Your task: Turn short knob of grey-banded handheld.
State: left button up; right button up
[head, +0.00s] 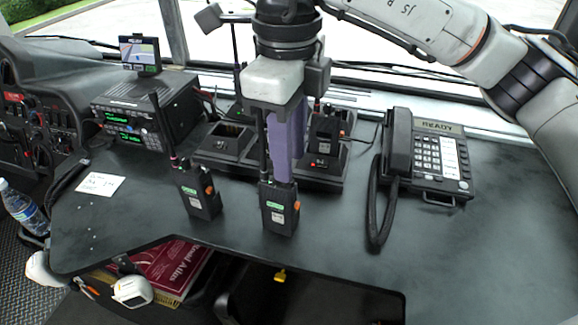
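A black handheld radio (279,212) with a green label and an orange side button stands upright near the middle of the desk. My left gripper is not identifiable.
A charger dock (223,143) with another handheld (325,138) stands behind. A desk phone (437,160) with a coiled cord is at right. A radio console (135,125) and white card (100,184) are at left. The desk's right side is clear.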

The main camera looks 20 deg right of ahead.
jog(key=shift+f, duration=1.75)
grip_shut()
jog(key=shift+f+n+b, duration=0.1)
jog(key=shift+n+b, duration=0.4)
grip_release()
